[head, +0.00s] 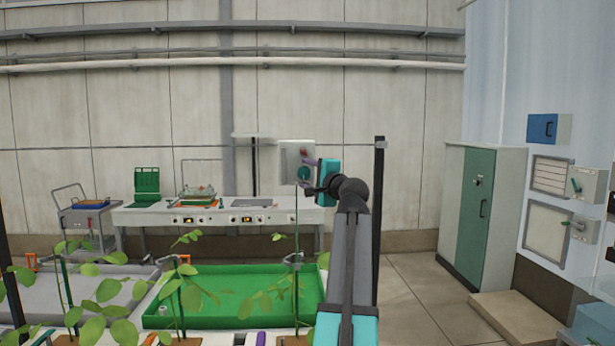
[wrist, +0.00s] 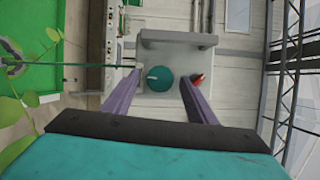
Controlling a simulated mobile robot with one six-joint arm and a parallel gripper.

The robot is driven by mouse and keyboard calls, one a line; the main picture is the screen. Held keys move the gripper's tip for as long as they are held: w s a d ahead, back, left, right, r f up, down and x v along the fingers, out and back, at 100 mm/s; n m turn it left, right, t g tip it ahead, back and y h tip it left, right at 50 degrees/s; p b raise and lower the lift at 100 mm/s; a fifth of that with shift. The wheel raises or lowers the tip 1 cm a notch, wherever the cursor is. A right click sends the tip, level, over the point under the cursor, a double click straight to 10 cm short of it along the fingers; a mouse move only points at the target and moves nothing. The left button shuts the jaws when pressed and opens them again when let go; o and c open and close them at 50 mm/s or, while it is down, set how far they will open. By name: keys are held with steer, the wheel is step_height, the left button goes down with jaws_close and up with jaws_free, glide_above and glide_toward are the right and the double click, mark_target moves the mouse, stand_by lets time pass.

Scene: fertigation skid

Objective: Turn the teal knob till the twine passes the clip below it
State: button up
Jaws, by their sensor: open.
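The round teal knob (wrist: 159,79) sits on a pale panel (wrist: 165,104); in the head view the knob (head: 304,174) is partly behind my gripper. My gripper (wrist: 163,84) is open, with its purple fingers on either side of the knob in the wrist view. Gaps show between the knob and both fingers; I cannot tell how deep the fingers reach. The green twine (head: 297,222) hangs straight down from the panel to a small grey clip (head: 293,258) above the green tray. The twine's end is not clear.
A red part (wrist: 198,78) is on the panel beside the right finger. Leafy plants (head: 190,290) stand before the green tray (head: 240,282). A dark post (head: 379,220) rises right of my arm.

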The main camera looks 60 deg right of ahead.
steer(key=b+v, duration=0.3)
steer(key=v, duration=1)
steer(key=shift+s, duration=0.2)
steer(key=shift+a, duration=0.1)
